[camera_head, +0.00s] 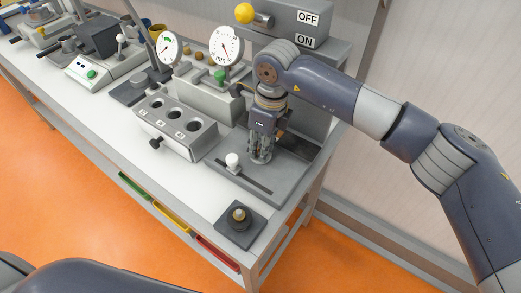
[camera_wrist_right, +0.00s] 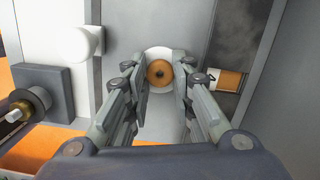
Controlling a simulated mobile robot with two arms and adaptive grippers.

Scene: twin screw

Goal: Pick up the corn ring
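The corn ring appears to be the small orange-brown ring (camera_wrist_right: 159,73) with a dark centre hole, seen in the right wrist view in front of a pale round surface. My right gripper (camera_wrist_right: 158,78) is open, with one finger on each side of the ring and a visible gap to both. In the head view my right gripper (camera_head: 261,158) points down at the right end of the bench, and the ring is hidden there. I cannot tell how far above the ring the fingertips are. My left gripper is out of view.
A white knob (camera_head: 232,160) and a black square base with a metal peg (camera_head: 238,215) stand near the gripper. An orange-and-white piece (camera_wrist_right: 228,80) lies right of the fingers. A three-hole grey block (camera_head: 176,125) and dial gauges (camera_head: 226,46) stand to the left.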

